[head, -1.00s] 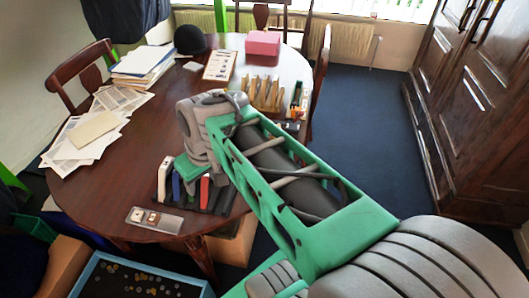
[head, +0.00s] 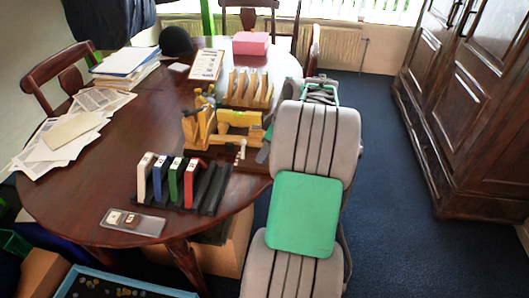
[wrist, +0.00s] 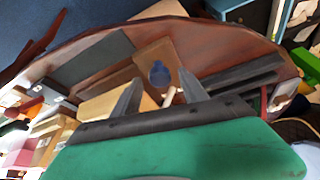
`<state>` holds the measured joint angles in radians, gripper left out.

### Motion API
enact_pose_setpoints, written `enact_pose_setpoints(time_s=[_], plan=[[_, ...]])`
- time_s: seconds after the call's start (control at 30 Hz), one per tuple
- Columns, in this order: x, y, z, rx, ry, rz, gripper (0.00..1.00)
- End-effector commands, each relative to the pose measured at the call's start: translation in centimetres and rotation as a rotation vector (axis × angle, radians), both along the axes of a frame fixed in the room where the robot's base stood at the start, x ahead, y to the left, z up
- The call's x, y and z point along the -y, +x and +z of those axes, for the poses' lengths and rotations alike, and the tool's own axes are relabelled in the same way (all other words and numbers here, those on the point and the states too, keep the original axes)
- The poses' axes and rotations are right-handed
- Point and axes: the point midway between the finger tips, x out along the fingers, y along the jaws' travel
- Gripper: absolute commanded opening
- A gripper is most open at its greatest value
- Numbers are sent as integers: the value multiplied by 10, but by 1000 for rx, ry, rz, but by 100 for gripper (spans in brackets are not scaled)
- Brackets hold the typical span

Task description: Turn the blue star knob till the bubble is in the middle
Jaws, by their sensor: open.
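A round blue piece, likely the star knob (wrist: 158,73), shows in the wrist view on a brown wooden plate (wrist: 150,52). It lies between and beyond the fingertips of my gripper (wrist: 160,78), which is open and empty. I cannot tell whether the fingers are around the knob or above it. In the head view a wooden fixture with yellow parts (head: 205,130) stands near the table's right edge, beside my arm. The knob is not clear in the head view, and my gripper is mostly hidden there. I cannot make out the bubble.
A black rack (head: 212,190) with white, blue, green and red upright pieces stands in front of the fixture. Upright wooden pieces (head: 250,88) stand behind it. A small clear tray (head: 133,222), papers (head: 75,130) and a pink box (head: 250,43) are also on the table (head: 95,185).

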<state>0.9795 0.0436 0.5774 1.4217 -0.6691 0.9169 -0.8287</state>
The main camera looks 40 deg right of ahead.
Motion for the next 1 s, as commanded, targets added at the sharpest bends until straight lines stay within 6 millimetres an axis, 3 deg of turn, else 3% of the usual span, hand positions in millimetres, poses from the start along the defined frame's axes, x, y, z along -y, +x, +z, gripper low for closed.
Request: enact_pose_setpoints(time_s=[0.27, 0.9, 1.0], plan=[[-1, 2, -4, 0, 0, -1, 51], [-1, 2, -4, 0, 0, -1, 0], [-1, 2, -4, 0, 0, -1, 0]])
